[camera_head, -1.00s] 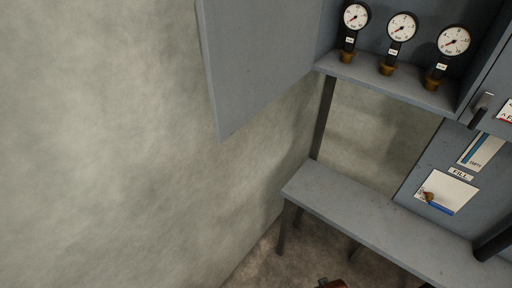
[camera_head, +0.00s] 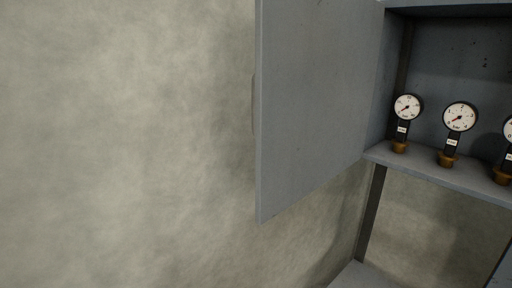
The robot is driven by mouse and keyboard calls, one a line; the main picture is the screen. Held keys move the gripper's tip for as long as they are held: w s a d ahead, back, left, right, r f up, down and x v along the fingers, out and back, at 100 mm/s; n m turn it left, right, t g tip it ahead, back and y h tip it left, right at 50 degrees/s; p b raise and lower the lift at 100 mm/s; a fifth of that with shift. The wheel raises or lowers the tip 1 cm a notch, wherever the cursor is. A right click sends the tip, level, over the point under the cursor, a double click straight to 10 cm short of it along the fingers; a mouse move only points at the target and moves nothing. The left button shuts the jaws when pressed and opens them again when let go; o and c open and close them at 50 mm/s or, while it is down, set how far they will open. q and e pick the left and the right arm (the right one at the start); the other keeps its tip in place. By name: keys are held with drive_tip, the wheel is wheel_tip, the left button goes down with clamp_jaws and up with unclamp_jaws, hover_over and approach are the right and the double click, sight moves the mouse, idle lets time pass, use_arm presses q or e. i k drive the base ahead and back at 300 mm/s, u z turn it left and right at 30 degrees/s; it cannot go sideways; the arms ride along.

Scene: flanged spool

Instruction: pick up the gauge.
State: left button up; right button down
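Several pressure gauges stand upright in a row on a grey shelf (camera_head: 438,174) inside an open cabinet at the right of the head view. The right gauge (camera_head: 503,175) is cut off by the picture's edge. Which one is the task's gauge I cannot tell. Neither of my grippers is in view.
The cabinet's grey door (camera_head: 312,110) hangs open to the left of the shelf. A plain pale wall (camera_head: 120,140) fills the left half. Below the shelf are a dark post (camera_head: 370,212) and the corner of a lower grey bench (camera_head: 362,276).

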sight(461, 116)
drive_tip(key=z, duration=1.85)
drive_tip(key=i, duration=1.05)
drive_tip(key=u, duration=0.6)
